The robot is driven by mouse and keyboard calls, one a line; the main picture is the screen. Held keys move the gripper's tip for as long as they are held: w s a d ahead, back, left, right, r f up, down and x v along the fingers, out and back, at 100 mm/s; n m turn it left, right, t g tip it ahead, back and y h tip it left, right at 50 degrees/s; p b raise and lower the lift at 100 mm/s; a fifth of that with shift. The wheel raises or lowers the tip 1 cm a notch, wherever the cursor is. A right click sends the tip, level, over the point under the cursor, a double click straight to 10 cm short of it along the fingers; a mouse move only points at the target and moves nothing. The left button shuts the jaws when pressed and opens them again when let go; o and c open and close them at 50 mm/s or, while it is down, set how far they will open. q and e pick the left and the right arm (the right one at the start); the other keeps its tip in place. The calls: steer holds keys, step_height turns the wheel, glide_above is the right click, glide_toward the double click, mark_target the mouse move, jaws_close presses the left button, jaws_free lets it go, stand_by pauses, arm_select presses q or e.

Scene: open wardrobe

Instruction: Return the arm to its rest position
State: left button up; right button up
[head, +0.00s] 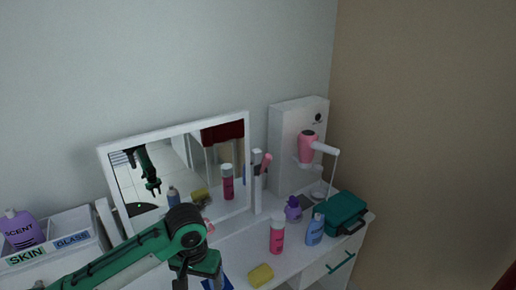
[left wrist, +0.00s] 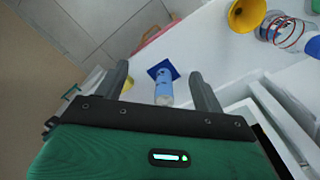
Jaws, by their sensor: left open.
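My green left arm (head: 130,263) comes in from the left over the white vanity table (head: 237,243) in the head view. Its gripper end is at the bottom edge, partly cut off. In the left wrist view my left gripper (left wrist: 160,82) is open, with two dark fingers apart and nothing held. Beyond the fingers, a light blue bottle (left wrist: 164,92) is at a dark blue square (left wrist: 163,69) on the white surface. I cannot tell their exact gap from the fingers. My right gripper is not seen.
A mirror (head: 215,150) stands behind the arm. A labelled bin (head: 85,228) is at left.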

arm_select(q)
steer(key=s+d+f+m+t+h, duration=0.1)
steer(key=s+d+f+t+h, duration=0.15)
steer(key=s+d+f, duration=0.4)
steer(key=s+a+f+n+y, duration=0.1)
steer(key=s+a+f+y, duration=0.35)
steer(key=s+a, duration=1.1)
step_height(320, 180, down, 33)
steer(key=h, duration=0.2)
steer(key=s+a+f+g, duration=0.1)
steer(key=s+a+f, duration=0.2)
steer(key=s+f, duration=1.5)
steer(key=shift+s+f+g, duration=0.35)
steer(key=shift+s, duration=0.15)
